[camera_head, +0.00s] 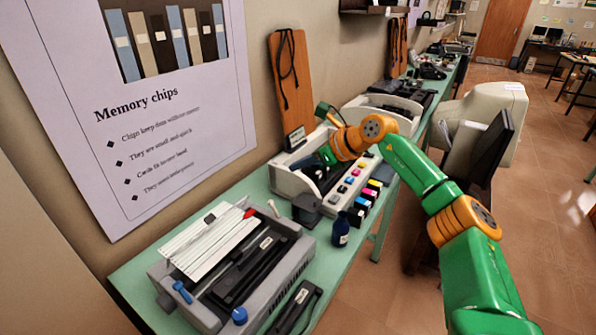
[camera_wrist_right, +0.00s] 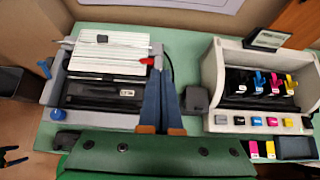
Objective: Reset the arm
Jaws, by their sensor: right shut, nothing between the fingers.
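My right arm (camera_head: 425,180), green and orange, comes in from the lower right in the head view. It reaches over the pale green table. My right gripper (camera_head: 322,157) is over the white printer-like unit in that view, and its tips are small and dark there. In the right wrist view the two blue fingers (camera_wrist_right: 161,85) lie side by side, shut with nothing between them. They show between the grey binding machine (camera_wrist_right: 50,118) and the white unit with ink cartridges (camera_wrist_right: 212,85).
The grey machine (camera_head: 205,318) with white sheets stands at the near end of the table (camera_head: 140,268). A large monitor (camera_head: 483,110) is right of my arm. A poster (camera_head: 165,130) hangs on the wall.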

